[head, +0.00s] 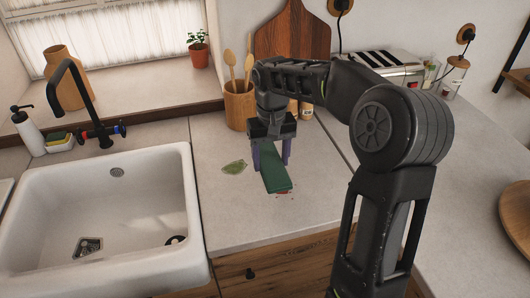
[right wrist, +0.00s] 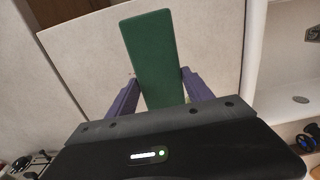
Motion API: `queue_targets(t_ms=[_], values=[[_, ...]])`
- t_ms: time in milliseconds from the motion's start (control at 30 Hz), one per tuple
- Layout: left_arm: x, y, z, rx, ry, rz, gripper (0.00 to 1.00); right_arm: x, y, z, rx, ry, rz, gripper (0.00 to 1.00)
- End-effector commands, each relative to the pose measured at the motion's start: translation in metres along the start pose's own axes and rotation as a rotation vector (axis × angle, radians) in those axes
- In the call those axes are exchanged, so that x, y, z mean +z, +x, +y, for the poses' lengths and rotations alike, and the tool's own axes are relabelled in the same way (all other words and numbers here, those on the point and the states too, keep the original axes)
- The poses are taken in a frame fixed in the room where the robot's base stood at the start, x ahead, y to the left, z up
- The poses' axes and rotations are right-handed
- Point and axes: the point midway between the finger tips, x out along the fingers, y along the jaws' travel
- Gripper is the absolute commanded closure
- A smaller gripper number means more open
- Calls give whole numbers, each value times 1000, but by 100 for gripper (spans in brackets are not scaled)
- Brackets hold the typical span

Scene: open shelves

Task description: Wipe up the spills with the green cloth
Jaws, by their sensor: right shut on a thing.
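The green cloth (head: 276,174) is a flat, long folded piece between the two purple fingers of my right gripper (head: 271,162). The gripper is shut on it and points down over the counter between the sink and the wooden cutting board. The cloth's front end is at or just above the counter top. In the right wrist view the cloth (right wrist: 152,55) sticks out past the fingertips. A pale green spill (head: 235,167) lies on the counter left of the cloth. Small reddish spots (head: 282,194) show at the cloth's front end; the cloth hides whatever is under it. My left gripper is out of view.
A white sink (head: 60,230) stands left of the work area. A wooden utensil pot (head: 238,106) and a cutting board (head: 291,32) stand behind it. A toaster (head: 385,66) is at the back right. The counter front edge is close to the cloth.

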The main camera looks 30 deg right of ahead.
Motion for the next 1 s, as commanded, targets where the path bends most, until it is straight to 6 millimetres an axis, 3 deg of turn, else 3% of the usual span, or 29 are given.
queue_targets(t_ms=[267,733,1000], values=[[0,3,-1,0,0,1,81,0,4,0,0,0,0,73],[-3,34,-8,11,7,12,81,0,47,0,0,0,0,73],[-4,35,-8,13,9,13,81,0,50,0,0,0,0,73]])
